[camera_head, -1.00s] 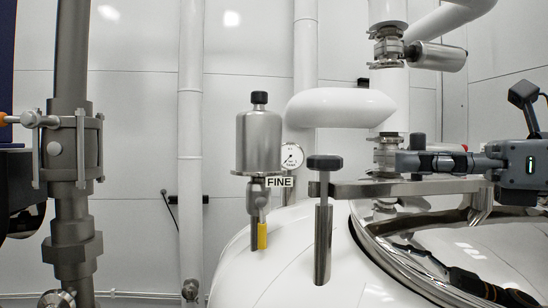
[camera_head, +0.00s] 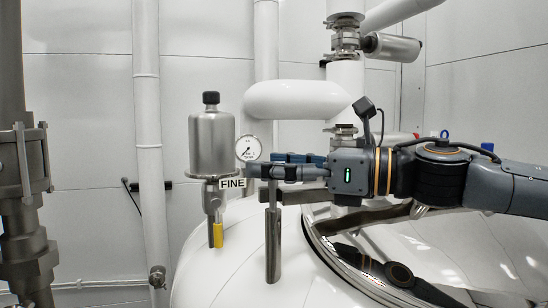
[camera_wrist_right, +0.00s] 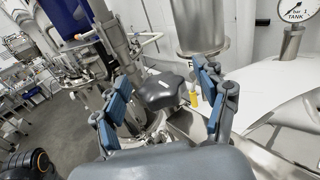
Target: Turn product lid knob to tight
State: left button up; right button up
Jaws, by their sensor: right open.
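The product lid knob (camera_wrist_right: 165,90) is a black knob at the top of a steel post (camera_head: 273,245) beside the tank lid. In the right wrist view it sits between the two blue-padded fingers, with a gap visible on each side. My right gripper (camera_head: 268,166) reaches in from the right and is open around the knob. The shiny tank lid (camera_head: 345,258) lies below the gripper. My left gripper is not in view.
A pressure gauge (camera_head: 248,148) is close behind the fingers. A thick white pipe (camera_head: 300,100) runs above.

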jog(key=shift+a, duration=0.15)
jog(key=shift+c, duration=0.4)
jog(key=c, duration=1.1)
